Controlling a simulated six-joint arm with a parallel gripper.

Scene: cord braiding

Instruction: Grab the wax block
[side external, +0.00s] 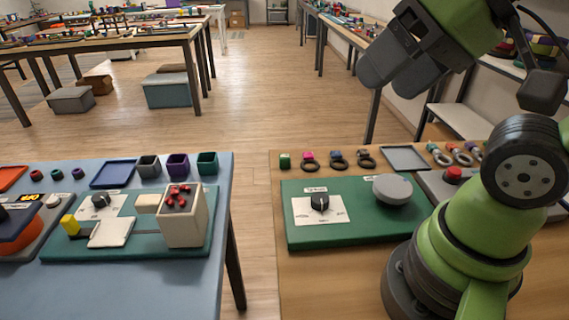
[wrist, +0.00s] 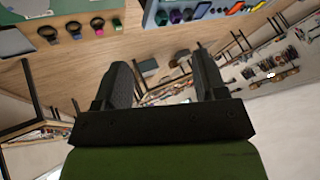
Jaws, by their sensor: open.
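My gripper (side external: 388,74) is raised high at the upper right of the side view, well above the tables and apart from everything. In the wrist view its two dark fingers (wrist: 162,62) stand wide apart with nothing between them. No block is clearly marked as wax. On the left table's green board, a small yellow block (side external: 70,225) lies at the left and a flat cream block (side external: 148,203) lies near the middle. Beside them stands a larger cream box (side external: 184,219) with red pieces on top. I cannot tell which is the wax block.
The blue left table (side external: 150,285) and the wooden right table (side external: 330,285) are separated by a floor gap. The right table holds a green board (side external: 300,236) with a dial (side external: 320,203) and a grey round knob (side external: 392,188). Small cups and rings line the back edges.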

